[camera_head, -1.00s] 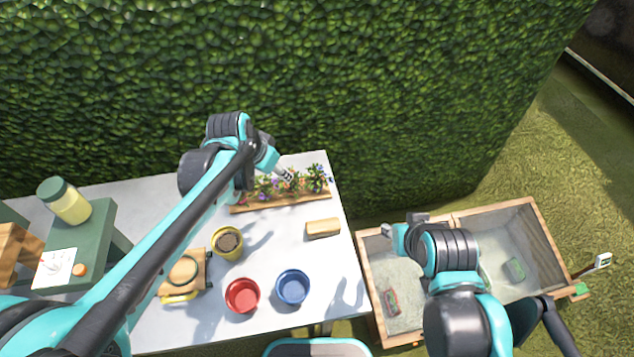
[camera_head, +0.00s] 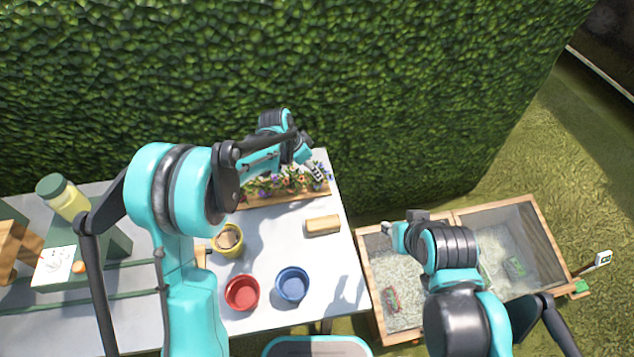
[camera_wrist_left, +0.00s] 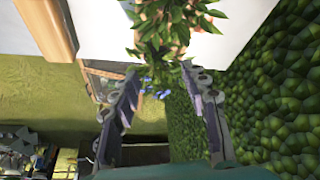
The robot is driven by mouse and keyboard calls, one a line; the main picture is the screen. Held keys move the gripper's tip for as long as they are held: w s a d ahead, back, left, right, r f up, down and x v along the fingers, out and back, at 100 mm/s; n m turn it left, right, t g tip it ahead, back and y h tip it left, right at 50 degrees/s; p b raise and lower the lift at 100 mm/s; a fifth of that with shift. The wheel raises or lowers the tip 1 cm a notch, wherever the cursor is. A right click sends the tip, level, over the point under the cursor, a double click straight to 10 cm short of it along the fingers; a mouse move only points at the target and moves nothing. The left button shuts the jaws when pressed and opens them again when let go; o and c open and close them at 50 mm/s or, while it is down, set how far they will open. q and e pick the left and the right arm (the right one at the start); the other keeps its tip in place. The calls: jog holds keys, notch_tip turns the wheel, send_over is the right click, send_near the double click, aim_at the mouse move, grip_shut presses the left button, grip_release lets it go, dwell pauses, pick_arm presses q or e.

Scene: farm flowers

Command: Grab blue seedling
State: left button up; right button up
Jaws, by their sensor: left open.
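The blue seedling, with small blue flowers (camera_wrist_left: 156,92) and green leaves (camera_wrist_left: 165,25), is at the right end of the row of seedlings in the head view (camera_head: 326,172). My left gripper (camera_head: 318,173) is at that end, pointing down, and partly hides the plant. In the left wrist view my left gripper (camera_wrist_left: 162,85) is open, with one finger on each side of the blue flowers. I cannot tell whether a finger touches the plant. My right gripper (camera_head: 400,228) is over the wooden planter; its fingers are not clear.
The seedlings stand in a narrow wooden tray (camera_head: 280,199) against the hedge. A wooden block (camera_head: 323,225), yellow pot (camera_head: 228,250), red pot (camera_head: 241,305) and blue pot (camera_head: 293,299) stand on the white table. A wooden planter box (camera_head: 375,318) is at the right.

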pick_arm(q)
jog(key=b+x, duration=0.1)
jog(key=x, duration=0.2)
jog(key=shift+d+f, duration=0.25)
jog(key=shift+f, duration=0.05)
jog(key=shift+r, duration=0.1)
grip_shut()
